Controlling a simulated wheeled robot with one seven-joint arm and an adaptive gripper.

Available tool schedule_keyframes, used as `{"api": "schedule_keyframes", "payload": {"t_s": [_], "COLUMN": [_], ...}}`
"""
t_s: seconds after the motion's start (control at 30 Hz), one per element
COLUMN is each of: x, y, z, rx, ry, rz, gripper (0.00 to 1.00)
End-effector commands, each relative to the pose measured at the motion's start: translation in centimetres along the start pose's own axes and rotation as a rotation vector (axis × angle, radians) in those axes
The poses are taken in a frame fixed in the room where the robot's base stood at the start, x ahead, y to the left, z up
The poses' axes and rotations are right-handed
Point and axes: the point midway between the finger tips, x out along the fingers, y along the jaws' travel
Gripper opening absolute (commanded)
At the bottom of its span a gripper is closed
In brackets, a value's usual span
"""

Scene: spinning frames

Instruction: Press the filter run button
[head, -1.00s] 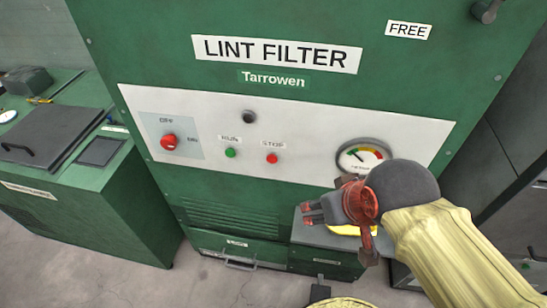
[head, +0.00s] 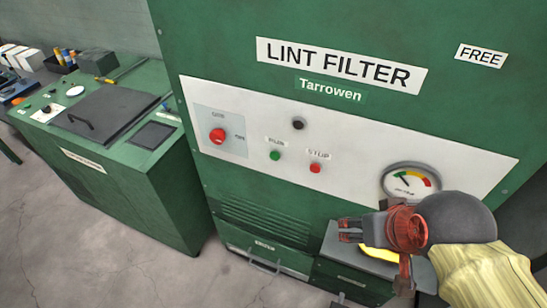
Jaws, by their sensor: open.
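The green run button (head: 275,155) sits on the white control panel (head: 345,140) of the green lint filter cabinet (head: 215,40), under a small "RUN" label. The red stop button (head: 315,168) is just to its right. A red rotary switch (head: 217,135) is to its left. My gripper (head: 345,229) is in front of the cabinet, lower right of the run button and apart from it. Its dark fingers point left. It is open, and I see nothing between the fingers.
A round gauge (head: 411,181) is on the panel above my gripper. A small ledge (head: 335,250) with something yellow (head: 380,254) stands below it. A green bench (head: 140,185) with a dark lid is at left. The floor (head: 110,250) in front is clear.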

Motion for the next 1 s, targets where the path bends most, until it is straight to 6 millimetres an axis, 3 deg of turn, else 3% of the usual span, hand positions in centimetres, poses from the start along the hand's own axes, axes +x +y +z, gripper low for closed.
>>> {"api": "schedule_keyframes", "payload": {"t_s": [1.0], "x": [0.00], "y": [0.00], "z": [0.00], "rx": [0.000], "ry": [0.000], "rz": [0.000], "gripper": [0.00]}}
